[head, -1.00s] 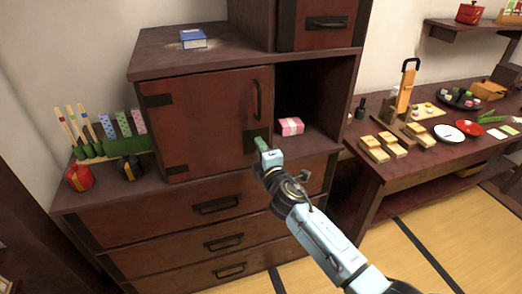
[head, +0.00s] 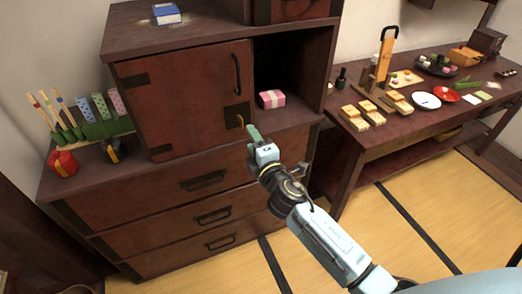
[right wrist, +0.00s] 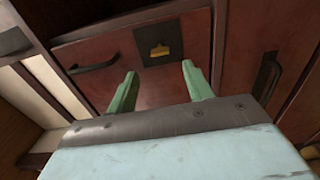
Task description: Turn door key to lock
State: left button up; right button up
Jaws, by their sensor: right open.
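The cabinet door (head: 185,95) is reddish-brown wood with a black handle (head: 237,73) and dark corner plates. A small brass key (head: 240,121) sticks out from the dark lock plate at the door's lower right. In the right wrist view the brass key (right wrist: 159,51) sits on the dark plate (right wrist: 158,42), ahead of and between the two fingers. My right gripper (head: 252,132) has green fingers. In the right wrist view it (right wrist: 160,90) is open and empty, apart from the key. My left gripper is not in view.
A pink box (head: 271,99) sits in the open compartment right of the door. Drawers (head: 205,182) with black handles lie below. A blue book (head: 166,13) is on top. A low table (head: 390,130) with food stands at right.

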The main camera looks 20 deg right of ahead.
jog(key=shift+s, duration=2.8)
jog(key=s+d+f+m+g, duration=0.25)
jog(key=s+f, duration=0.25)
jog(key=f, duration=0.6)
jog(key=s+d+f+m+g, duration=0.1)
jog(key=s+f+m+g, duration=0.4)
jog(key=f, duration=0.7)
jog(key=s+d+f+m+g, duration=0.1)
jog(key=s+d+f+g, duration=0.1)
jog(key=s+f, duration=0.65)
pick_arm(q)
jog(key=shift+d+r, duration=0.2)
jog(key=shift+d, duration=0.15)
pick_arm(e)
jog(key=s+d+f+m+g, duration=0.1)
jog(key=s+f+m+g, duration=0.1)
jog(key=s+f, duration=0.3)
jog(key=s+d+f+m+g, duration=0.1)
jog(key=s+f+m+g, duration=0.2)
jog(key=s, duration=1)
jog(key=s+d+f+m+g+h, duration=0.1)
jog(key=s+d+f+m+g, duration=0.1)
jog(key=s+f, duration=0.6)
jog(key=shift+s+f, duration=0.4)
jog(key=shift+s, duration=0.2)
jog(key=shift+m, duration=0.25)
